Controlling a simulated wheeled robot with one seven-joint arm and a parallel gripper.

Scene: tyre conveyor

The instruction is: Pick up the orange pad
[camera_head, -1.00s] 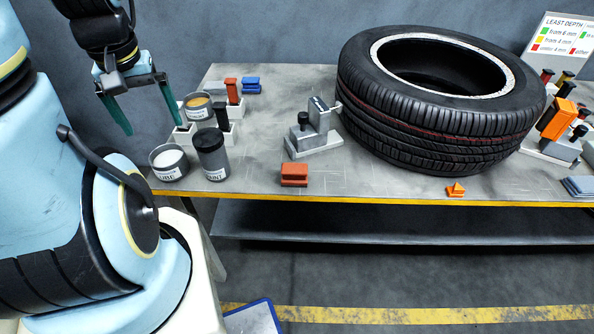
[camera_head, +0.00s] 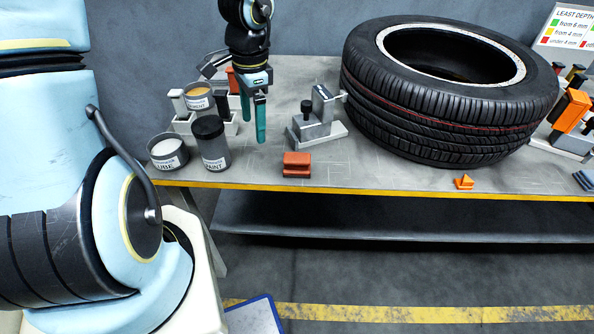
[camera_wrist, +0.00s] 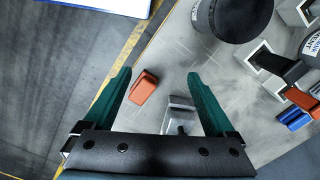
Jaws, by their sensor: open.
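An orange-red pad (camera_head: 296,164), a small block with a groove along its side, lies near the front edge of the grey table. In the wrist view the pad (camera_wrist: 143,88) shows between my two teal fingers, closer to the left one. My gripper (camera_head: 253,122) is open and empty, held above the table to the left of the pad and farther back. In the wrist view the gripper (camera_wrist: 159,73) has its fingers spread wide, with nothing between them touching.
A grey metal fixture (camera_head: 318,128) stands just behind the pad. A large tyre (camera_head: 440,110) fills the right side. Cans, including a dark paint can (camera_head: 210,143), stand at the left. A small orange wedge (camera_head: 464,182) lies at the front edge.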

